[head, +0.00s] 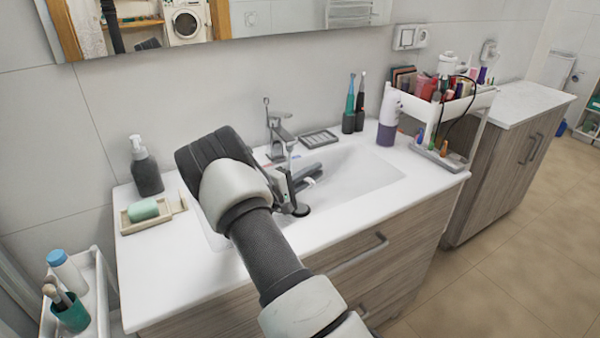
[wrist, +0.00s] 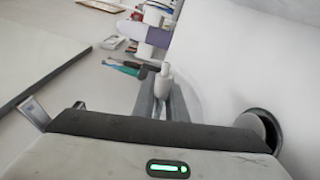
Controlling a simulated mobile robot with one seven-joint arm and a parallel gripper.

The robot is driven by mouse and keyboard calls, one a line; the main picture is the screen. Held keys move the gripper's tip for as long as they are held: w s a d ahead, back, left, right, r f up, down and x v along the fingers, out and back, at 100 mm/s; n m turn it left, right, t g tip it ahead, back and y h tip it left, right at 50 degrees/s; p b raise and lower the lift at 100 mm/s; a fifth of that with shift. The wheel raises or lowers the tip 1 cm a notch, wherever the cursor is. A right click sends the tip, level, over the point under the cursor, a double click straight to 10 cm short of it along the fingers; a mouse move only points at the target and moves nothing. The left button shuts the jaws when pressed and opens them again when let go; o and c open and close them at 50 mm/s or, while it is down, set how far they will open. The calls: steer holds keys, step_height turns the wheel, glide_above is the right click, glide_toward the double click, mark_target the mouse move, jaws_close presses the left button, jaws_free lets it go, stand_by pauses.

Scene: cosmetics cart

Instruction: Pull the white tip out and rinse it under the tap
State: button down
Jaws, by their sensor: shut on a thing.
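The white tip (wrist: 163,82) is held between the fingers of my gripper (wrist: 164,105), pointing away from the wrist. It also shows in the head view (head: 309,181), small at the ends of the fingers. My gripper (head: 303,178) is shut on it, over the white sink basin (head: 355,178). The grey metal tap (head: 279,132) stands at the back of the basin, just behind my gripper. My wrist hides part of the basin and its left rim. I cannot tell whether water runs or touches the tip.
A dark soap dispenser (head: 146,168) and a soap dish (head: 130,221) stand left of the basin. A teal toothbrush (head: 349,100), a dark toothbrush (head: 360,100) and a purple-and-white bottle (head: 388,125) stand at the back right. A loaded white cart (head: 480,105) is farther right. The basin's right side is clear.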

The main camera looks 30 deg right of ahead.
steer(key=shift+s+d+p, duration=0.25)
steer(key=shift+s+p, duration=0.25)
steer(key=shift+s, duration=0.7)
steer(key=shift+s+d+p, duration=0.2)
steer(key=shift+s+p, duration=0.25)
steer(key=shift+s, duration=0.75)
